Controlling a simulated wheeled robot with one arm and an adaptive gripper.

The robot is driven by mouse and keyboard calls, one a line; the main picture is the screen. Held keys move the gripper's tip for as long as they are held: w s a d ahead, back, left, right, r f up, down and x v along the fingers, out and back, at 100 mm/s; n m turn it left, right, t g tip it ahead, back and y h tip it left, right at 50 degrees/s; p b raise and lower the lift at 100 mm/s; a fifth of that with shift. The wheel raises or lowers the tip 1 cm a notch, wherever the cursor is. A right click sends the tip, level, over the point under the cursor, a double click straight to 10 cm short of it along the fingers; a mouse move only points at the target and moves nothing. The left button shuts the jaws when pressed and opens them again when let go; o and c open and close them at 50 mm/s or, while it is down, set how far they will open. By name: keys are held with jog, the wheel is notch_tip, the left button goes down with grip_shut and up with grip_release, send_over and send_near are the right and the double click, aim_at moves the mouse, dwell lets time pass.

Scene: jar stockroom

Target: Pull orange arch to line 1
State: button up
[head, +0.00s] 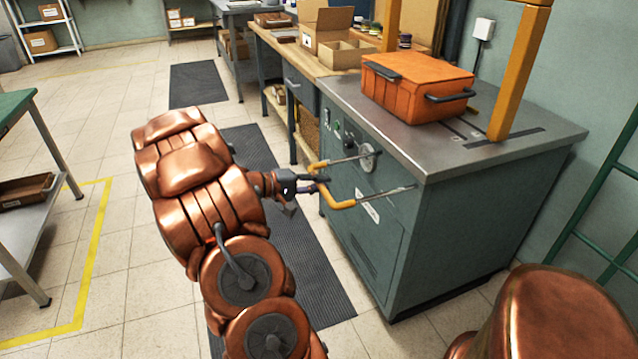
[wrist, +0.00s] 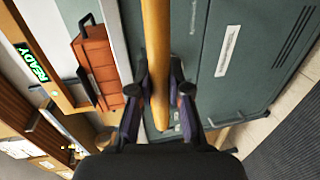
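The orange arch (head: 519,70) stands on the metal-topped cabinet; its two posts show, and its top is out of the head view. The near post meets a dark slot with small white marks, too small to read. A yellow-orange U-shaped handle (head: 342,204) sits out from the cabinet front on two metal rods. My gripper (head: 318,185) is at the handle's middle. In the wrist view the handle bar (wrist: 156,45) runs between my gripper's fingers (wrist: 160,88), which appear closed around it. A green READY sign (wrist: 32,62) shows on an orange part there.
An orange case (head: 418,88) with dark handles sits on the cabinet top (head: 400,138) beside the arch. A bench with cardboard boxes (head: 330,38) stands behind. A dark floor mat (head: 310,270) lies along the cabinet front. A green table (head: 14,104) is at left, with clear floor between.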

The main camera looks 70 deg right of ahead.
jog(key=o, duration=0.5)
jog(key=v, duration=1.2)
jog(key=shift+a, duration=0.1)
dwell(0.4)
jog(key=s+a+f+n+t+y, duration=0.1)
jog(key=s+a+n+t+y, duration=0.2)
jog(key=a, duration=1.1)
jog(key=s+a+f+n+t+y, duration=0.1)
jog(key=s+a+n+t+y, duration=0.25)
jog(key=a, duration=1.05)
jog(key=s+a+n+t+y, duration=0.2)
jog(key=s+a+n+y, duration=0.15)
jog(key=a, duration=1.05)
jog(key=shift+t, duration=0.65)
jog(key=r+p, duration=1.6)
jog(key=r, duration=0.1)
jog(key=r+p, duration=0.9)
jog(key=shift+a+r, duration=0.1)
jog(key=shift+a, duration=0.2)
